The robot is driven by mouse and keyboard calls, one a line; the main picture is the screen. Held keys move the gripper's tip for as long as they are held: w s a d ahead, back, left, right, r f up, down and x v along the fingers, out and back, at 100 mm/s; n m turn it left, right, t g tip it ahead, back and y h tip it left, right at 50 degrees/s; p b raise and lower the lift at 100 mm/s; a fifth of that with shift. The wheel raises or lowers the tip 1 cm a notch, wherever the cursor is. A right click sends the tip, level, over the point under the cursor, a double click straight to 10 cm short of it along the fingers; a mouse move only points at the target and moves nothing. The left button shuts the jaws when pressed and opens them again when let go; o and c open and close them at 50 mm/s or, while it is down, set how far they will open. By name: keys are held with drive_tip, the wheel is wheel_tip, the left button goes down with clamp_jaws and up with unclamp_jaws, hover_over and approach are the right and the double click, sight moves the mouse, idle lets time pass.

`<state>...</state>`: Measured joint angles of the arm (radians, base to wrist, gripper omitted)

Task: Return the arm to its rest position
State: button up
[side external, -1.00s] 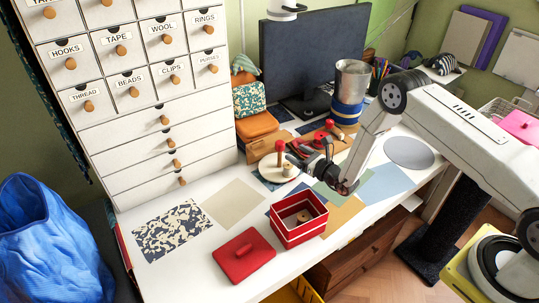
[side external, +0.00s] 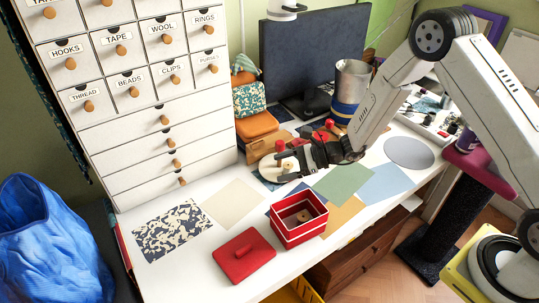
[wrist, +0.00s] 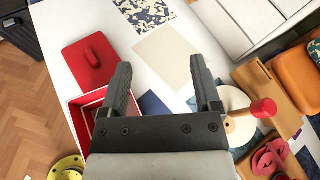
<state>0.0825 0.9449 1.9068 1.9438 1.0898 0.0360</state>
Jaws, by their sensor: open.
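My gripper (side external: 281,166) is open and empty. It hangs above the table, behind the red box, with its fingers pointing left. In the wrist view its two dark fingers (wrist: 162,68) are spread apart with nothing between them. The open red box (side external: 301,236) stands on the white table with a small wooden piece (side external: 304,215) inside. Its red lid (side external: 243,258) lies apart, to the front left. In the wrist view the lid (wrist: 90,62) is at the left, and the box (wrist: 73,112) is partly hidden by my gripper.
A white drawer cabinet (side external: 150,140) stands at the left and a monitor (side external: 310,55) at the back. Flat mats (side external: 235,203) cover the table. A blue bag (side external: 50,245) is front left.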

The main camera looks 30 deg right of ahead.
drive_tip(key=s+r+n+g+h, duration=0.35)
drive_tip(key=s+n+g, duration=0.45)
drive_tip(key=s, duration=0.4)
drive_tip(key=s+d+r+n+t+h, duration=0.1)
drive_tip(key=s+d+r+n+h, duration=0.2)
drive_tip(key=s+d+n+h, duration=0.1)
drive_tip(key=s+d+r+n+t+h, duration=0.2)
drive_tip(key=d+n, duration=0.4)
drive_tip(key=n, duration=0.3)
drive_tip(key=s+r+h, duration=0.1)
drive_tip(key=s+h, duration=0.1)
drive_tip(key=shift+s+d+n, duration=0.3)
